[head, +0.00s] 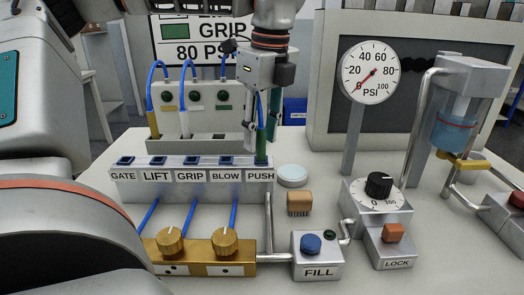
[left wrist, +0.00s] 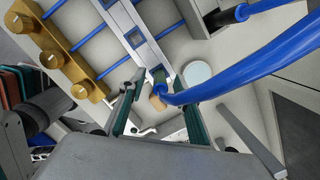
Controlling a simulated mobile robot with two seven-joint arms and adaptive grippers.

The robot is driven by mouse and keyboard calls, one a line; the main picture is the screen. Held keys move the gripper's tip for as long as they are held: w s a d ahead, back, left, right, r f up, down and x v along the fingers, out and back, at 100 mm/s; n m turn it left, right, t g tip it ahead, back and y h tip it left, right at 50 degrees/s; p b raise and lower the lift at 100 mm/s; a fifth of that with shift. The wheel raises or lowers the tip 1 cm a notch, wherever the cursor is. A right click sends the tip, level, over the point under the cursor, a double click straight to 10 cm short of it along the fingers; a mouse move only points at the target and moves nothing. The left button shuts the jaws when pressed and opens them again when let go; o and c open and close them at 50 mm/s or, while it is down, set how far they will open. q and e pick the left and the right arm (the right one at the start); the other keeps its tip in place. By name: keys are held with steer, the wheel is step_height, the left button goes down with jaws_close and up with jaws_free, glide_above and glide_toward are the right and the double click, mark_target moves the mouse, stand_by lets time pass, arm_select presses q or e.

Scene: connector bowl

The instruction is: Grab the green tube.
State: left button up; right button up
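The green tube (head: 261,143) is a blue hose with a green end piece, standing upright at the PUSH socket of the grey labelled block (head: 140,174). My left gripper (head: 258,138) points down from above, with its fingers around the green tube's level. In the left wrist view, its two fingers (left wrist: 159,115) are spread apart, and the blue hose (left wrist: 240,75) runs to its end at the block between and beyond the fingertips. No firm contact with the tube shows. My right gripper is not in view.
Hoses with yellow (head: 153,125) and white (head: 185,124) ends stand at the rear panel. A pressure gauge (head: 370,72), a dial box (head: 377,197) and a FILL button box (head: 317,257) stand right. A round white disc (head: 292,175) and a brown block (head: 299,203) lie near PUSH.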

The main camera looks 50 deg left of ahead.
arm_select(q)
steer(key=shift+c, duration=0.5)
jaws_close()
